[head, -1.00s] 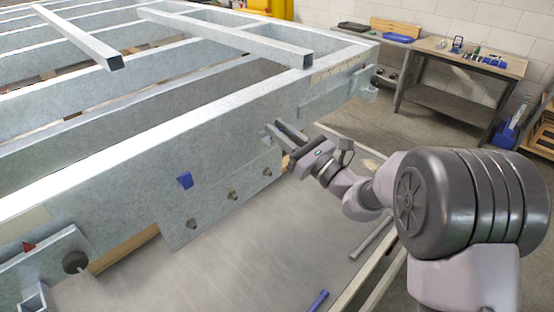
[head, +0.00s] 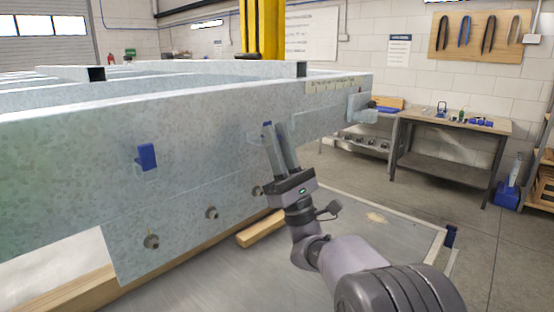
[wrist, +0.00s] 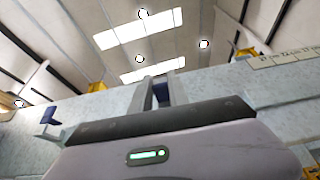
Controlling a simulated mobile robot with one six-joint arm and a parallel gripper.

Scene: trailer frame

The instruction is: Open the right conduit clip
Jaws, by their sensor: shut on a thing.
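The left conduit clip (head: 147,157) is a small blue tab in a pale bracket on the side of the galvanized frame beam. It also shows in the wrist view (wrist: 48,115). The right conduit clip (head: 267,125) shows only as a bit of blue at my fingertips, further right on the same beam face. In the wrist view its blue part (wrist: 160,93) lies between my fingers. My gripper (head: 275,127) points upward beside the beam, its jaws shut on this blue part. The fingers hide most of the clip, so how far it is open cannot be told.
The beam (head: 60,150) carries several bolts below the clips. A pale bracket (head: 362,108) juts from its right end. A wooden block (head: 262,228) lies under the beam. A workbench (head: 455,120) with tools stands at back right, with clear floor before it.

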